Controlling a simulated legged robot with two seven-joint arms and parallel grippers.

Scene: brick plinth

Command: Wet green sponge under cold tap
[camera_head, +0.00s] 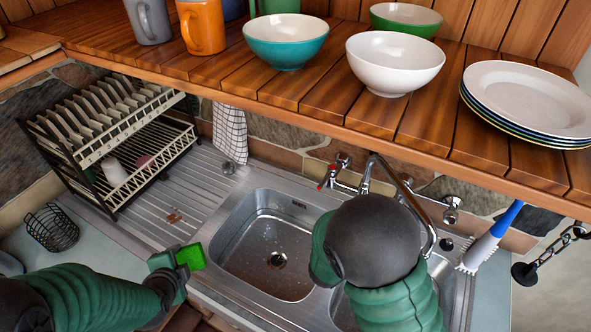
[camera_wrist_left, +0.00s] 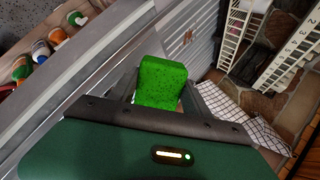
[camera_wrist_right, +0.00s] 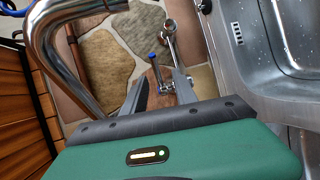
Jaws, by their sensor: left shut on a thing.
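My left gripper (camera_head: 172,262) is shut on the green sponge (camera_head: 191,257), just left of the left sink basin (camera_head: 233,230) and outside it. The sponge shows between the fingers in the left wrist view (camera_wrist_left: 160,82). The chrome tap spout (camera_head: 410,198) curves behind my right arm in the head view; a red-marked handle (camera_head: 325,181) is at its left. My right gripper is hidden by its own arm there. In the right wrist view its fingers (camera_wrist_right: 160,92) are apart, with a blue-tipped tap handle (camera_wrist_right: 153,62) showing beyond and between them. I see no clear water stream.
A dish rack (camera_head: 108,140) stands left of the sink. A wooden shelf (camera_head: 300,95) with bowls, mugs and plates overhangs the tap. A checked towel (camera_head: 230,133) hangs below it. A blue-handled brush (camera_head: 492,237) is at the right. The left basin is empty apart from droplets.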

